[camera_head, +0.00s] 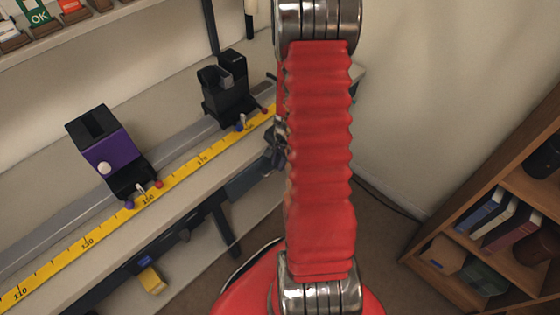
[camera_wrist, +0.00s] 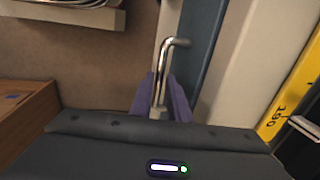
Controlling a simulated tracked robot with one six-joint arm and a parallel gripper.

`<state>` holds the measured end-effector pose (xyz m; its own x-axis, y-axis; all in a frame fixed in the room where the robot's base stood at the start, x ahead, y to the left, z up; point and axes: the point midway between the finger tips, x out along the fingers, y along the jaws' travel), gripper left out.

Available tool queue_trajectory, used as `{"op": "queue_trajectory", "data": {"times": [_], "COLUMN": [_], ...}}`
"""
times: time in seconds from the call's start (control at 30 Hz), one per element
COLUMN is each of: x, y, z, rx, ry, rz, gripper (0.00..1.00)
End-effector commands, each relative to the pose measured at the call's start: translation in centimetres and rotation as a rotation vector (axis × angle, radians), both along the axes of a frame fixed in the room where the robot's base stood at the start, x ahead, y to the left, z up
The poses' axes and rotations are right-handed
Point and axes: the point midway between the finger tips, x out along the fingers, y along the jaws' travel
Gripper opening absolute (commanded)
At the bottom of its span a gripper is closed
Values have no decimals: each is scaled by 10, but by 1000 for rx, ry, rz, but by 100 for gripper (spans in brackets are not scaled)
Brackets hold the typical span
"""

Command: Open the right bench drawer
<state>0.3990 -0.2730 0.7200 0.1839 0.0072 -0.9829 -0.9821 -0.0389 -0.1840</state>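In the wrist view, a shiny bent metal handle (camera_wrist: 172,50) stands in front of a dark blue-grey front (camera_wrist: 208,45), which looks like the right bench drawer. My gripper (camera_wrist: 160,82) has its purple fingers on either side of the handle's lower part. The fingers are close to the bar, but I cannot tell whether they press on it. In the head view, a dark drawer front (camera_head: 250,178) shows under the bench edge, partly hidden behind my red arm. The gripper is not clearly visible there. I see no clear gap showing the drawer pulled out.
The bench carries a yellow ruler (camera_head: 180,172), a purple mount (camera_head: 108,150) and a black mount (camera_head: 228,90). A yellow object (camera_head: 152,280) hangs below its edge. A wooden bookshelf (camera_head: 430,250) stands at the right. Some floor shows between the bench and bookshelf.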

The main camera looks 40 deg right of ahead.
Motion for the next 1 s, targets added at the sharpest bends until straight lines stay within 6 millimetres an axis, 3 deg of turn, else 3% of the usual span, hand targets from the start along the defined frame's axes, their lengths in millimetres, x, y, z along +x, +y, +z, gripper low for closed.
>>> {"op": "queue_trajectory", "data": {"times": [0.2, 0.6, 0.63, 1.0], "x": [0, 0, 0, 1], "y": [0, 0, -11, -1], "z": [0, 0, 0, 0], "rx": [0, 0, -1, -3], "ry": [0, 0, -1, -1], "rz": [0, 0, -4, 0], "gripper": [0, 0, 0, 0]}}
